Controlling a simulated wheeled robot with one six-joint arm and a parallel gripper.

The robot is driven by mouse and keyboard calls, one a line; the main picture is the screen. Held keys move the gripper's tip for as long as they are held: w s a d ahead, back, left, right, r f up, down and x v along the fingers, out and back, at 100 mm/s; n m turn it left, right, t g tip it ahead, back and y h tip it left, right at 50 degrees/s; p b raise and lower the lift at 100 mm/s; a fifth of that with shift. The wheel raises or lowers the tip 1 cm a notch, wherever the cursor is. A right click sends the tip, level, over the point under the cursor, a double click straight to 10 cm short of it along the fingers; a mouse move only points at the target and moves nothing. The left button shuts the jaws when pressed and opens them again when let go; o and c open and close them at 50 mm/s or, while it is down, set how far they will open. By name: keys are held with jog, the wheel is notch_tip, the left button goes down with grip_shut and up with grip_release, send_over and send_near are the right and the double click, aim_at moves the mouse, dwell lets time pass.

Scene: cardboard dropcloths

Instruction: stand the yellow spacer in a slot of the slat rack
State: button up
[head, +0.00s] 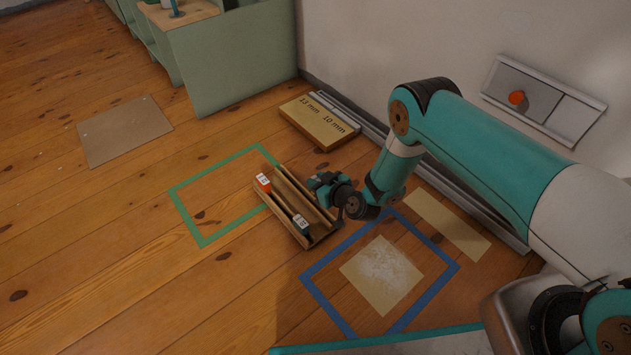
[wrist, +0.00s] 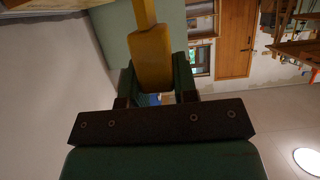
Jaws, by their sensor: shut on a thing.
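In the wrist view, my gripper (wrist: 155,84) is shut on the yellow spacer (wrist: 152,57), a yellow block with a narrower yellow part extending beyond it. In the head view, my gripper (head: 318,183) is at the right side of a long wooden holder with raised slats (head: 289,189), which looks like the slat rack. I cannot tell its height over the holder. The spacer is not clearly visible in the head view.
A wooden board marked "13 mm 10 mm" (head: 319,122) lies near the wall. Green tape (head: 186,215) outlines floor left of the holder, and blue tape (head: 325,299) surrounds a dusty pale sheet (head: 381,275). A green cabinet (head: 235,62) stands behind. Floor at left is mostly clear.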

jog(key=shift+f+b, duration=1.7)
jog(key=shift+f, duration=0.7)
jog(key=shift+f+b, duration=0.85)
jog(key=shift+f, duration=0.7)
dwell(0.7)
jog(key=o, duration=1)
jog(key=shift+d, duration=0.1)
jog(key=p+v, duration=1.4)
jog(key=v, duration=0.3)
jog(key=shift+d+r, duration=0.1)
jog(key=shift+d, duration=0.05)
